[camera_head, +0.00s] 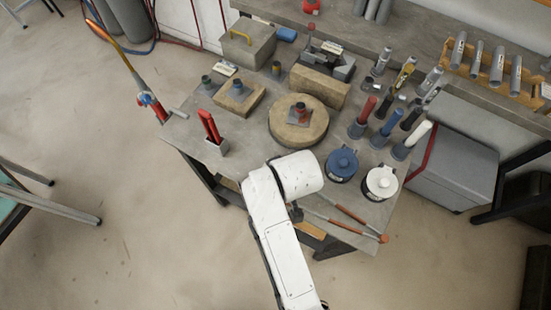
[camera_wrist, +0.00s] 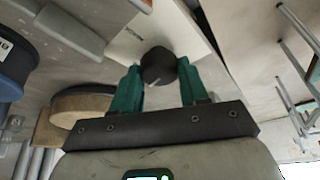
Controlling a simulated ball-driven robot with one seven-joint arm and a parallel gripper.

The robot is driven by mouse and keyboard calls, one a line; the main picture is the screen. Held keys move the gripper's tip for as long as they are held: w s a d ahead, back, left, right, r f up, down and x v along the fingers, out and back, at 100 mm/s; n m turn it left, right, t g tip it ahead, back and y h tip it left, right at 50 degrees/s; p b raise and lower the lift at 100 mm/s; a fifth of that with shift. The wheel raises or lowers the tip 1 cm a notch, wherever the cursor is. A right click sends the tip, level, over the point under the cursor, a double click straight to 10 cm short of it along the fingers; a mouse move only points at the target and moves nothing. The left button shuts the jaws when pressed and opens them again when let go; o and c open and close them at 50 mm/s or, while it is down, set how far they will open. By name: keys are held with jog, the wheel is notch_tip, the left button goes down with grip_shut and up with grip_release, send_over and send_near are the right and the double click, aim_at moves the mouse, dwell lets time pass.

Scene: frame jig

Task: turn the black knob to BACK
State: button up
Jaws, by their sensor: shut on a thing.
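The black knob (camera_wrist: 158,62) is round, with a pale pointer mark on its lower edge in the wrist view. It sits on a light plate (camera_wrist: 150,30) with small dark lettering just above it, too small and tilted to read. My gripper (camera_wrist: 159,72) has its two green fingers on either side of the knob, shut on it. In the head view my white arm reaches over the table's near edge, and the knob and fingers cannot be made out there.
The table (camera_head: 243,160) carries a round wooden block (camera_head: 284,129), a blue-lidded pot (camera_head: 342,162), a white-lidded pot (camera_head: 381,182) and several coloured-handled tools. Long orange-handled pliers (camera_head: 352,216) lie near the front edge. Open floor lies left of the table.

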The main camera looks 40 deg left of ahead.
jog(key=m+p, duration=0.1)
jog(key=m, duration=0.1)
jog(key=m+t+p, duration=0.1)
jog(key=m, duration=0.1)
jog(key=shift+s+a+r+m+t+h, duration=0.1)
jog(key=shift+s+r+m+t+h, duration=0.05)
jog(key=shift+m+t+h, duration=0.2)
jog(key=m+h, duration=0.1)
jog(key=m, duration=0.1)
jog(key=m+t, duration=0.1)
jog(key=m, duration=0.2)
jog(key=shift+a+h, duration=0.15)
jog(key=shift+h, duration=0.2)
jog(key=m+h, duration=0.1)
jog(key=m, duration=0.1)
jog(key=m+h+b, duration=0.1)
jog(key=m, duration=0.2)
jog(key=shift+a+m+t, duration=0.2)
jog(key=shift+m+t, duration=0.05)
jog(key=shift+m, duration=0.1)
jog(key=m+h, duration=0.1)
jog(key=m, duration=0.1)
jog(key=m+h+b, duration=0.1)
jog(key=m, duration=0.2)
jog(key=shift+g, duration=0.4)
jog(key=shift+b, duration=0.3)
jog(key=o, duration=1)
jog(key=shift+o, duration=0.2)
